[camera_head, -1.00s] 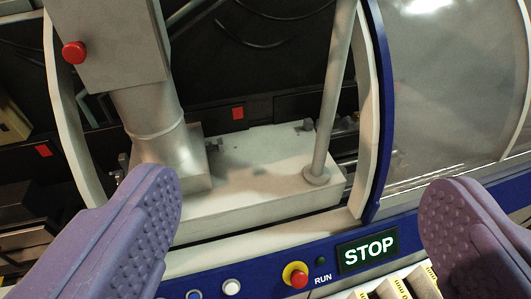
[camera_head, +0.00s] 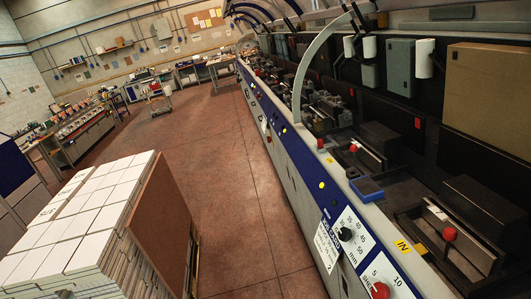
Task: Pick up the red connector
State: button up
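My gripper is not in this view; no finger shows. I cannot make out a thing that is surely the red connector. Several small red parts show on the long machine (camera_head: 300,175). A red knob (camera_head: 449,233) sits inside it at the right. Another red knob (camera_head: 380,290) is on its front panel at the bottom. A small red part (camera_head: 353,147) stands further back on the machine, and a flat red patch (camera_head: 417,122) is on its dark inner wall.
A stack of white blocks (camera_head: 75,225) with a brown board (camera_head: 163,230) stands at the lower left. The red-brown floor (camera_head: 215,160) between stack and machine is clear. A small blue tray (camera_head: 366,189) rests on the machine's edge. Benches (camera_head: 85,135) and a trolley (camera_head: 158,103) stand further back.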

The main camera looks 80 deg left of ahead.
aim_at(320, 141)
jog(key=u, duration=1.9)
